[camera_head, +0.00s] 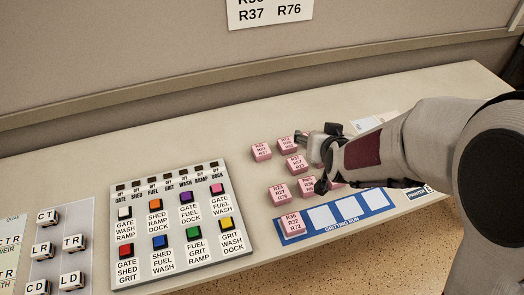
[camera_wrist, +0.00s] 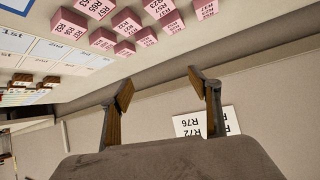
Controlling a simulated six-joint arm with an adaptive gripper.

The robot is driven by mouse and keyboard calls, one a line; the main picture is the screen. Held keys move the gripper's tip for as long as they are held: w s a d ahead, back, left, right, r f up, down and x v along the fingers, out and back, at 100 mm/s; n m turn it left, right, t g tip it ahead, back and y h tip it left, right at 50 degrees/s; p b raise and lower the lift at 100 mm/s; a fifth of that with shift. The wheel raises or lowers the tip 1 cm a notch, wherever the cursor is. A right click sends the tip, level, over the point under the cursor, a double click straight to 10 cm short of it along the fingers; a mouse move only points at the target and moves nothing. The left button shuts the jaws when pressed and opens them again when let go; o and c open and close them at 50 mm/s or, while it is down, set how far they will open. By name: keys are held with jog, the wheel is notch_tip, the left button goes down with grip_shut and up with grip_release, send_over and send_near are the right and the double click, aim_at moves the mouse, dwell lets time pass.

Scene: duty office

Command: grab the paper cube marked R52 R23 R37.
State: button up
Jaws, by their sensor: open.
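Several pink paper cubes lie on the desk, with small print on top. In the head view the leftmost back cube (camera_head: 261,153) may be the one marked R52 R23 R37, but its print is too small to be sure. My gripper (camera_head: 314,162) is over the right part of the cube group, right of that cube, and hides some cubes. In the wrist view my gripper (camera_wrist: 162,82) is open and empty, with the wall beyond its fingers.
A blue strip (camera_head: 376,200) labelled GRITTING RUN has white slots; one cube (camera_head: 292,223) stands on its left end. A grey panel (camera_head: 123,278) with coloured buttons stands left of the cubes. A sign (camera_head: 270,12) hangs on the wall. Bare desk lies behind the cubes.

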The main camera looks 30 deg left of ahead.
jog(key=a+f+y, duration=0.1)
jog(key=a+f, duration=0.6)
jog(key=a, duration=0.1)
jog(key=n+t, duration=0.1)
jog(key=n, duration=0.1)
send_near(261, 151)
jog(key=w, duration=0.3)
jog(key=shift+w+f+y, duration=0.15)
jog(key=shift+f+y, duration=0.15)
jog(key=shift+y, duration=0.1)
jog(key=shift+a+f, duration=0.3)
jog(key=shift+f, duration=0.15)
jog(key=shift+x, duration=1.15)
jog(key=shift+a+f, duration=0.1)
jog(key=shift+a, duration=0.05)
jog(key=shift+x, duration=2.5)
